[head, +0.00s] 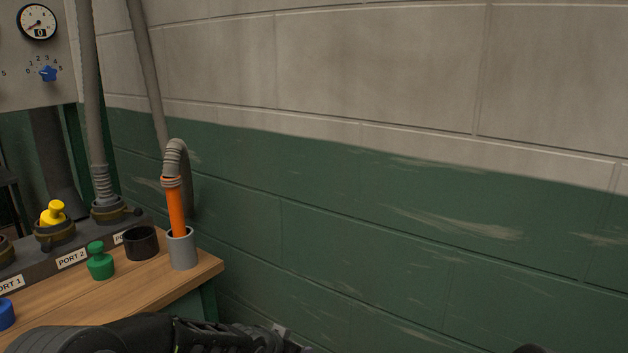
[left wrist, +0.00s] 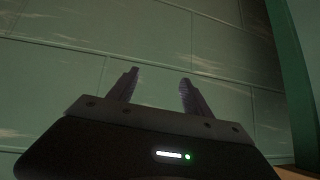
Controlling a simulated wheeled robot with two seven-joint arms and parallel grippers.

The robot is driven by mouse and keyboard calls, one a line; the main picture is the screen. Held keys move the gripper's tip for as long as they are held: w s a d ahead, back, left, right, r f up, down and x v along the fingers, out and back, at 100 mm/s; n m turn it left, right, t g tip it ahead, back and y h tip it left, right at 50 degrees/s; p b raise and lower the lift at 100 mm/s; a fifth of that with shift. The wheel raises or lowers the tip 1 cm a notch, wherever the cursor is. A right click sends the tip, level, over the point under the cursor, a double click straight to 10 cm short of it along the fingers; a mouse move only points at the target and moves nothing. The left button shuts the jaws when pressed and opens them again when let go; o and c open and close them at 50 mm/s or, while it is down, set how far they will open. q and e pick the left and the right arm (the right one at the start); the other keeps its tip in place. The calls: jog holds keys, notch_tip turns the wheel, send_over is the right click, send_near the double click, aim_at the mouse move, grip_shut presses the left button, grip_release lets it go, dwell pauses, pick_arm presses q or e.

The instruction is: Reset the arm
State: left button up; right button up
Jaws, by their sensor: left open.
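My left arm comes in along the bottom of the head view, in front of the wooden bench. My left gripper shows in the left wrist view (left wrist: 156,88), with its two fingers apart and nothing between them. It faces the green lower part of the wall (left wrist: 150,50). In the head view its fingers are not clearly seen at the bottom edge. A small dark shape shows at the bottom right edge of the head view, and I cannot tell which part it is. My right gripper is not seen.
The wooden bench (head: 140,295) holds a green plug (head: 100,262), a black cup (head: 141,243) and a grey holder (head: 182,250) with an orange hose wand (head: 175,207). A yellow plug (head: 53,212) sits in a port. A gauge panel (head: 65,50) stands behind. The right side shows bare wall.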

pick_arm(q)
jog(key=s+f+n+g, duration=0.3)
jog(key=s+f+n, duration=0.1)
jog(key=s+f, duration=1.25)
jog(key=s+a+f+n+g, duration=0.1)
jog(key=s+f+g, duration=0.15)
jog(key=s, duration=0.45)
jog(key=s+f+n+g, duration=0.1)
jog(key=s+f, duration=0.3)
jog(key=s, duration=0.4)
jog(key=s+a+f+n+g, duration=0.1)
jog(key=s+f+n+g, duration=0.15)
jog(key=s, duration=0.45)
notch_tip(320, 180, up, 15)
jog(key=t+p, duration=0.1)
jog(key=p, duration=1.4)
jog(key=shift+f+p, duration=0.15)
jog(key=shift+p, duration=0.2)
jog(key=shift+a+m, duration=0.1)
jog(key=shift+m, duration=0.15)
